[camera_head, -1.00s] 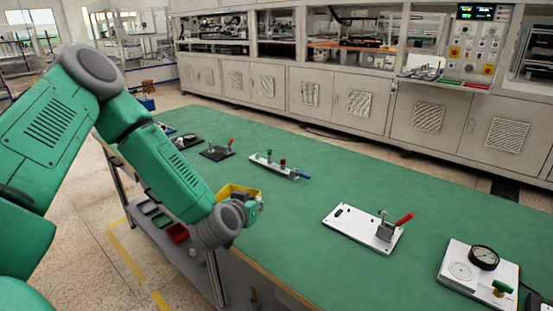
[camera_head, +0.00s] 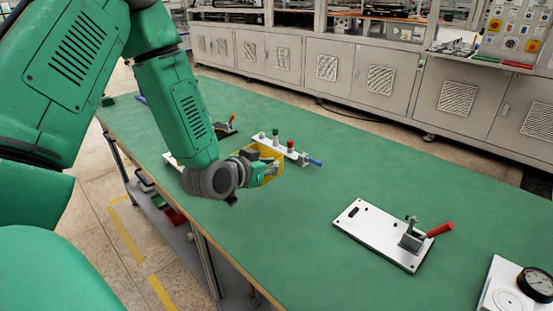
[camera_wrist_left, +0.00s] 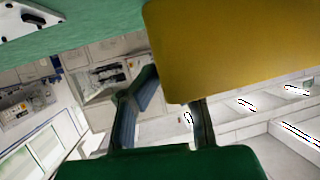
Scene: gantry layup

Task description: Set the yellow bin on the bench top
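The yellow bin (camera_head: 272,166) is at the fingers of my left gripper (camera_head: 260,171), over the near left part of the green bench top (camera_head: 310,215). The gripper is shut on it. The arm and gripper hide part of the bin, and I cannot tell whether its base touches the bench. In the left wrist view the bin (camera_wrist_left: 235,50) fills the upper right as a plain yellow face, in front of one fingertip. My right gripper is not in view.
A white fixture with red and green knobs (camera_head: 289,149) stands just behind the bin. A white plate with a red-handled clamp (camera_head: 372,228) lies to the right, and a dial gauge plate (camera_head: 505,290) sits at the lower right. The bench between is clear.

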